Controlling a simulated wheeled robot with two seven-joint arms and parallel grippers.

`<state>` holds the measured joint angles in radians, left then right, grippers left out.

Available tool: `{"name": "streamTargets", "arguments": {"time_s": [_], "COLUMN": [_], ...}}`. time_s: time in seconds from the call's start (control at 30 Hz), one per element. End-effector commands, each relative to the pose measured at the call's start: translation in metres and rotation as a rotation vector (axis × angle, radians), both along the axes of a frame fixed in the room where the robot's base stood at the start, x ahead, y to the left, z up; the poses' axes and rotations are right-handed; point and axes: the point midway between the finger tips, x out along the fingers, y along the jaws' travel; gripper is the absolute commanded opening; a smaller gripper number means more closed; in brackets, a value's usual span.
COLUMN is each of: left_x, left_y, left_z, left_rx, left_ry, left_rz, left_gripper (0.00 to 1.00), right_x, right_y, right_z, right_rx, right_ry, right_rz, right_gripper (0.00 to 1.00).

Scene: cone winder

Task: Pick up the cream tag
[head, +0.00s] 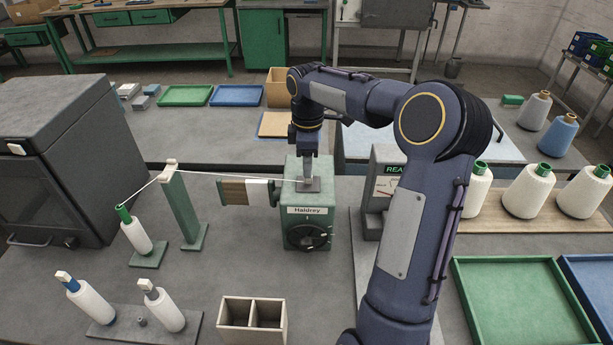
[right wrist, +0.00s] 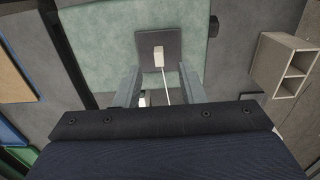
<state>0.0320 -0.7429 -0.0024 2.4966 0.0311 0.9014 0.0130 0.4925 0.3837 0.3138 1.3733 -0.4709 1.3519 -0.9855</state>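A small cream tag (right wrist: 159,57) lies on a dark square plate (right wrist: 172,42) on top of the green winder box (head: 305,225) labelled Haldrey. A thin white yarn runs from the tag. In the head view the tag is too small to tell apart behind my right gripper (head: 309,172), which points down over the dark plate. In the right wrist view the right gripper (right wrist: 160,85) is open, its two grey fingers apart with nothing between them but the yarn line below; the tag is just beyond their tips. My left gripper is not in view.
A green post (head: 182,208) carries the yarn left of the winder. A dark cabinet (head: 55,155) stands at far left. A two-compartment box (head: 252,302) and a bobbin stand (head: 142,325) are in front. White cones (head: 528,190) and a green tray (head: 522,302) are on the right.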

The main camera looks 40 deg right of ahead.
Motion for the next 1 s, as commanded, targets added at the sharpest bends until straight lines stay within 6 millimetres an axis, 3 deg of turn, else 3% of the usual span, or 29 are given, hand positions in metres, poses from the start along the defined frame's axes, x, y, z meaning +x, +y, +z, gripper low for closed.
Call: {"name": "streamTargets", "arguments": {"time_s": [0.2,0.5,0.77,1.0], "left_x": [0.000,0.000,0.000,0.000], "left_y": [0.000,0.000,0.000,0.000], "left_z": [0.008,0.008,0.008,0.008], "left_rx": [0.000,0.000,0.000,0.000], "left_ry": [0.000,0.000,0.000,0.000], "left_rz": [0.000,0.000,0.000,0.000], "left_gripper": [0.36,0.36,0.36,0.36], "right_x": [-0.001,-0.001,-0.001,-0.001], "right_y": [-0.001,-0.001,-0.001,-0.001], "right_z": [-0.030,-0.036,-0.036,-0.036], "right_rx": [0.001,0.001,0.001,0.001], "right_ry": [0.003,-0.001,-0.001,-0.001], "right_rz": [-0.003,-0.003,-0.003,-0.003], "right_gripper": [0.36,0.36,0.02,0.00]}}
